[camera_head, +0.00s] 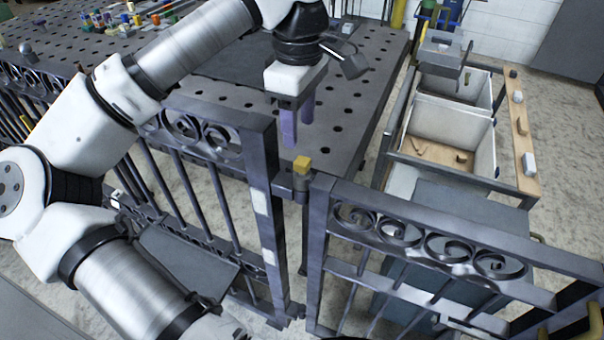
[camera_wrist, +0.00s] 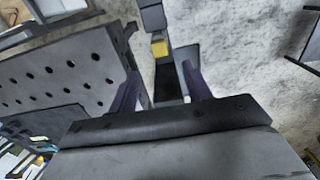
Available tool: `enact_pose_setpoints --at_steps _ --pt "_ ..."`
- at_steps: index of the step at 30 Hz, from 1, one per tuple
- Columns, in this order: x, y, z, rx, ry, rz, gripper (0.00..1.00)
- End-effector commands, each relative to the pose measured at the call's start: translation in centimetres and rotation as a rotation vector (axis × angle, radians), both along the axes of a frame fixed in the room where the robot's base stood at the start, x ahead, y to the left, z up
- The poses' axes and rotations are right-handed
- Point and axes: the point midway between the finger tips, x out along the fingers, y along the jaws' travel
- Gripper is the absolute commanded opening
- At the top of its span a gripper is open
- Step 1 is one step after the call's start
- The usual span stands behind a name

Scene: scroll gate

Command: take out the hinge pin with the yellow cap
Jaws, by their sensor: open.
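The hinge pin's yellow cap (camera_head: 302,164) sits on top of the hinge between two dark metal gate panels, the left panel (camera_head: 262,185) and the right panel (camera_head: 318,225). The pin's shaft is hidden inside the hinge. My gripper (camera_head: 298,122) is open and empty, pointing down, above and a little behind the cap in the head view. In the wrist view the yellow cap (camera_wrist: 159,48) shows ahead of the gap between my two purple fingers (camera_wrist: 160,78), apart from both.
A perforated metal table (camera_head: 345,115) stands behind the gate. A cart with white bins (camera_head: 450,130) stands at the right. Tools and small coloured items (camera_head: 120,18) lie at the far left. The space around the cap's top looks free.

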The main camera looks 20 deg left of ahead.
Motion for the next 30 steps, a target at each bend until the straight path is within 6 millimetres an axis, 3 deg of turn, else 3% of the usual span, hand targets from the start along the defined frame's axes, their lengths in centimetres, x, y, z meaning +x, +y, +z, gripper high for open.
enact_pose_setpoints --at_steps 1,3,11,18,27,30 --pt "0.0 0.0 -1.8 -0.001 0.0 0.0 0.49" --pt "0.0 0.0 -2.8 -0.002 -0.001 0.0 0.49" --pt "-0.1 -0.2 -4.5 -0.002 0.0 0.0 0.49" --pt "-0.1 -0.6 -8.2 -0.002 -0.001 0.0 0.49" --pt "-0.1 -0.6 -8.5 -0.002 -0.002 0.0 0.49" --pt "-0.1 -0.6 -8.5 -0.002 -0.002 0.0 0.36"
